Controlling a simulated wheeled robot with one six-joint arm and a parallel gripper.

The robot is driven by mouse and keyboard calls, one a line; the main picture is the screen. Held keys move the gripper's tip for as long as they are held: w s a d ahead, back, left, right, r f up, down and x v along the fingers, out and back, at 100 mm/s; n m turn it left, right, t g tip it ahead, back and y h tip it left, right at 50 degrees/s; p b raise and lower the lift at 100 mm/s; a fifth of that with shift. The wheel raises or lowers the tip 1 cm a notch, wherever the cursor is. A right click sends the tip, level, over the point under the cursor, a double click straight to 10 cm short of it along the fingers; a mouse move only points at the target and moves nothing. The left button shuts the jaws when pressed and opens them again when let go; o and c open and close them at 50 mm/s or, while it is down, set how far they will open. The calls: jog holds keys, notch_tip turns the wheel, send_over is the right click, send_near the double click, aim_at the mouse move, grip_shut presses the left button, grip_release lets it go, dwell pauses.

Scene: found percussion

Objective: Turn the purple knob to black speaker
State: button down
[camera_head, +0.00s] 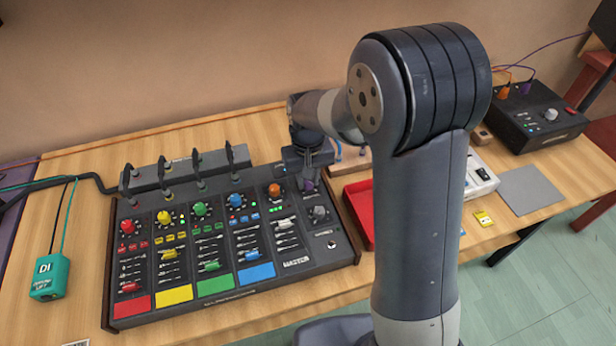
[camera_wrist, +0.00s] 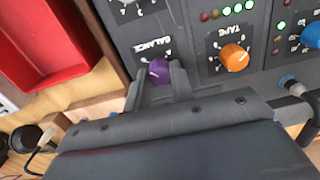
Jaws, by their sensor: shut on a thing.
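The purple knob (camera_wrist: 158,69) sits under the label BALANCE on the mixer panel, and its marks around the dial are too small to read. My gripper (camera_wrist: 163,80) is shut on it, one finger on each side. In the head view the purple knob (camera_head: 308,184) shows just below my gripper (camera_head: 308,172), at the top right of the mixer (camera_head: 330,256). A black speaker (camera_head: 606,22) is partly in view at the far upper right corner, on a red stand. Which way the knob points is hard to tell.
An orange knob (camera_wrist: 235,58) labelled TAPE is beside the purple one. A red tray (camera_head: 358,212) stands right of the mixer. A black box with a grey knob (camera_head: 530,116) is at the table's right. A teal DI box (camera_head: 48,278) is at left.

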aim_at(308, 182)
jog(key=c, duration=1.2)
grip_release()
jog(key=shift+c, duration=0.2)
jog(key=shift+r, duration=0.15)
notch_tip(308, 182, up, 11)
jog(key=shift+f, duration=0.2)
notch_tip(308, 182, down, 11)
jog(key=shift+f, duration=0.1)
jog(key=shift+n, duration=0.3)
